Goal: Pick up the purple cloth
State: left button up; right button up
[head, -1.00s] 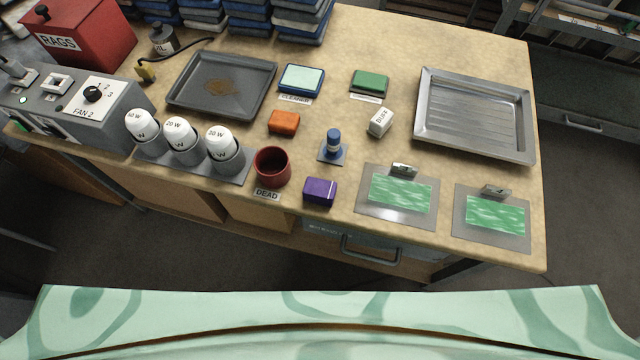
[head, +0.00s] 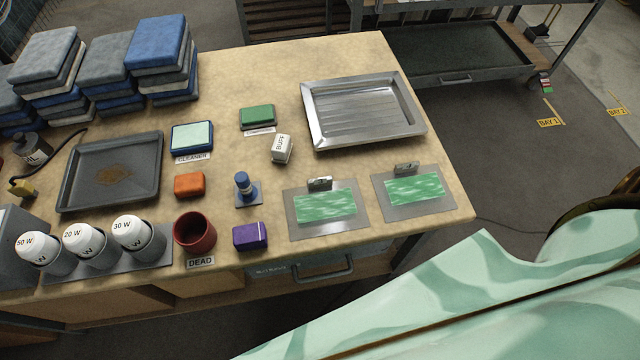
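The purple cloth (head: 250,236) is a small folded block at the front edge of the bench, in the lower middle of the head view. It lies just right of the dark red cup (head: 195,233) and left of a grey plate with a green sheet. Nothing covers it and nothing touches it that I can see. Neither of my grippers shows in the head view.
An orange block (head: 189,185), a blue-capped peg (head: 243,186) and a white BUFF block (head: 282,148) stand behind the cloth. Two plates with green sheets, the nearer one (head: 291,215), lie to its right. A metal tray (head: 316,125) is at the back right.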

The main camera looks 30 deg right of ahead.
aim_at(251, 236)
jog(key=k+l+u, duration=0.2)
jog(key=l, duration=0.35)
jog(key=l+u, duration=0.2)
jog(key=l, duration=0.35)
jog(key=k+l+u, duration=0.2)
jog(key=l, duration=0.3)
jog(key=k+l+u, duration=0.2)
jog(key=l, duration=0.3)
jog(key=k+l+u, duration=0.2)
jog(key=l, duration=0.25)
jog(key=k+l+u, duration=0.15)
jog(key=l, duration=0.3)
jog(key=k+l+u, duration=0.2)
jog(key=k+l, duration=0.1)
jog(key=l, duration=0.05)
